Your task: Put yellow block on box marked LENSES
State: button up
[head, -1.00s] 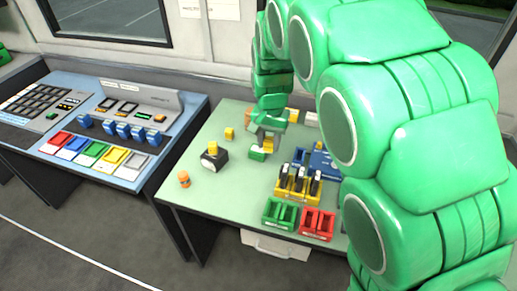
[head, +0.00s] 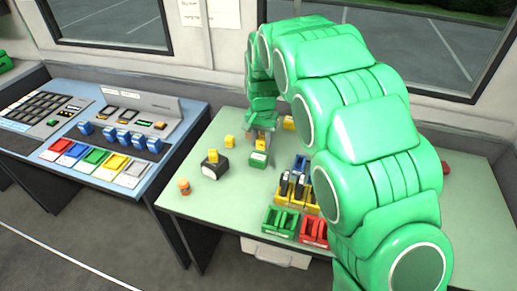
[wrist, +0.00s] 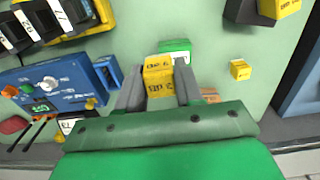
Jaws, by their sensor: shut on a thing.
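My gripper (wrist: 159,88) is shut on a yellow block (wrist: 158,77) with dark lettering; the block also shows in the head view (head: 262,146), partly hidden by the fingers. A small green box (head: 258,159) with a white label stands on the table just below the held block. It also shows in the wrist view (wrist: 175,46), right behind the block and partly covered by it. I cannot tell whether block and box touch. I cannot read the word LENSES on any box here.
A dark box (head: 214,168) with a yellow block on top stands left of the green box. A loose yellow block (head: 229,141) and an orange cylinder (head: 184,186) are nearby.

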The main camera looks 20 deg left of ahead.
send_over(259, 156)
jog(key=shift+s+f, duration=0.1)
jog(key=shift+f, duration=4.15)
jog(key=shift+f, duration=0.1)
jog(key=o, duration=1)
